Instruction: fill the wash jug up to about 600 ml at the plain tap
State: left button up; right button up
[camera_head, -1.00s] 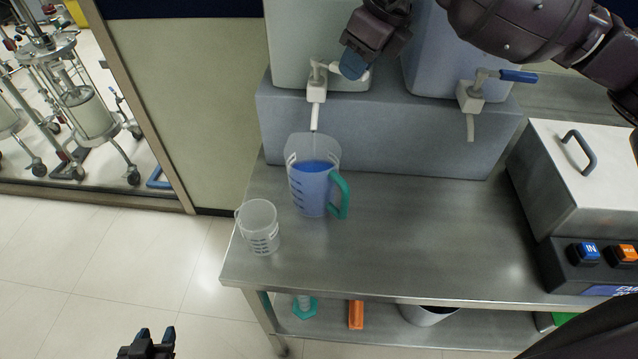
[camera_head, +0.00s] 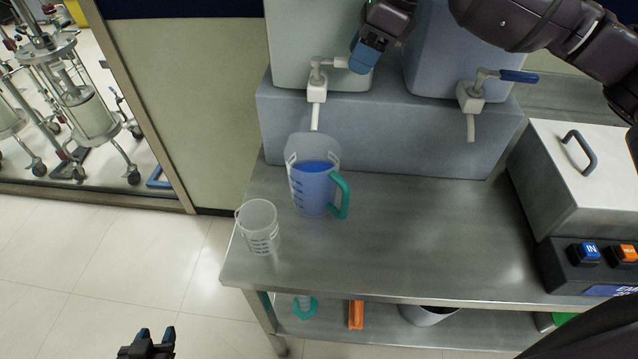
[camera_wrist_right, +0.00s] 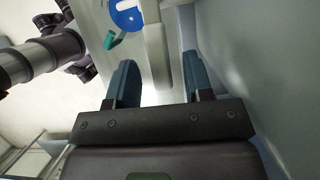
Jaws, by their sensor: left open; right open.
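The wash jug (camera_head: 314,190), clear with a green handle, stands upright on the steel bench under the plain tap (camera_head: 317,88), which has a white lever. It holds blue liquid to a little above mid-height; I cannot read the marks. No stream is distinct below the spout. My right gripper (camera_head: 362,58) is at the lever's end; in the right wrist view (camera_wrist_right: 162,85) its fingers are open, with the white lever (camera_wrist_right: 163,65) reaching between them. The jug's blue liquid (camera_wrist_right: 127,14) shows there too. My left gripper (camera_head: 148,340) is open and empty, low over the floor.
A clear empty-looking beaker (camera_head: 259,228) stands left of the jug near the bench edge. A second tap with a blue lever (camera_head: 517,76) is to the right. A metal-lidded box (camera_head: 580,170) occupies the bench's right end. The bench (camera_head: 420,230) between is free.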

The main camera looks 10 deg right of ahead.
jog(key=p+v, duration=0.2)
jog(key=v, duration=0.5)
jog(key=shift+p, duration=0.35)
dwell(0.5)
